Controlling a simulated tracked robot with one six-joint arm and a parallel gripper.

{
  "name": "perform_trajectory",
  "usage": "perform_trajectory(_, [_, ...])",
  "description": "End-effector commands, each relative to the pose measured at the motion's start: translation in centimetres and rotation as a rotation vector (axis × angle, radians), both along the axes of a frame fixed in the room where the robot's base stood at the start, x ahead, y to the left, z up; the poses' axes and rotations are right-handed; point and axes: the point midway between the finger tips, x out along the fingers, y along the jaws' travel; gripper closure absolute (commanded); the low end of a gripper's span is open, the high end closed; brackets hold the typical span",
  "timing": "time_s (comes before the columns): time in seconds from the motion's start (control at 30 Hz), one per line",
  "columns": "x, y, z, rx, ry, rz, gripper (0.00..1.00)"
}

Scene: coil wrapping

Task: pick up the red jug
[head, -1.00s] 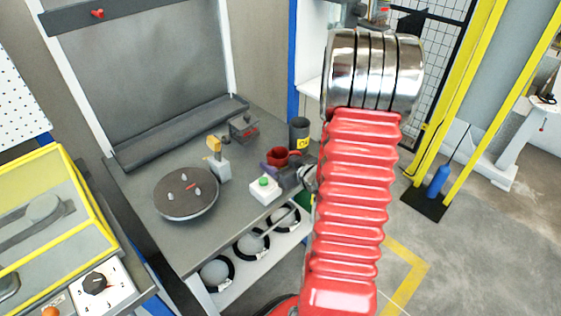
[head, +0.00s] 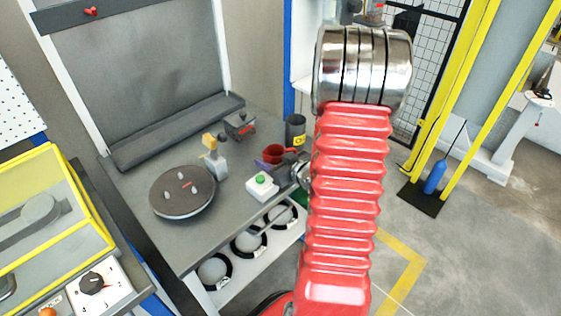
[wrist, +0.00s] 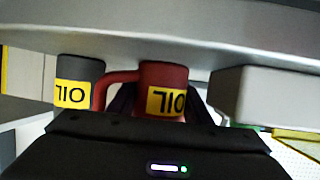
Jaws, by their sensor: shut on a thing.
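The red jug (head: 274,151) stands near the right edge of the grey workbench (head: 230,237), in front of a dark canister. In the wrist view the jug (wrist: 158,78) appears upside down, with a yellow OIL label and its handle to the left. My gripper (head: 267,160) is shut on the jug, with a dark finger on either side of its body. In the wrist view, the jug's base is close to the bench surface; I cannot tell whether they touch. My red arm sleeve hides the area to the right.
A dark canister (head: 295,131) with a yellow label stands close behind the jug. A white box with a green button (head: 262,186) is in front of it. A round turntable (head: 182,192), a yellow-topped bottle (head: 214,158) and a small grey device (head: 240,125) are further left.

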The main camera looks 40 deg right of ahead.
Motion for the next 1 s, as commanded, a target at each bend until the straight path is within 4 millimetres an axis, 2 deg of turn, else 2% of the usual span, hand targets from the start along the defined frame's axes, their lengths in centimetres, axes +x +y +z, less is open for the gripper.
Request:
perform_trajectory(0.33, [0.0,-0.1,0.1,0.0,-0.001,-0.001,0.79])
perform_trajectory(0.57, [0.0,-0.1,1.3,-0.002,-0.002,-0.001,0.79])
perform_trajectory(1.0, [0.0,-0.2,7.1,-0.004,-0.004,-0.002,0.79])
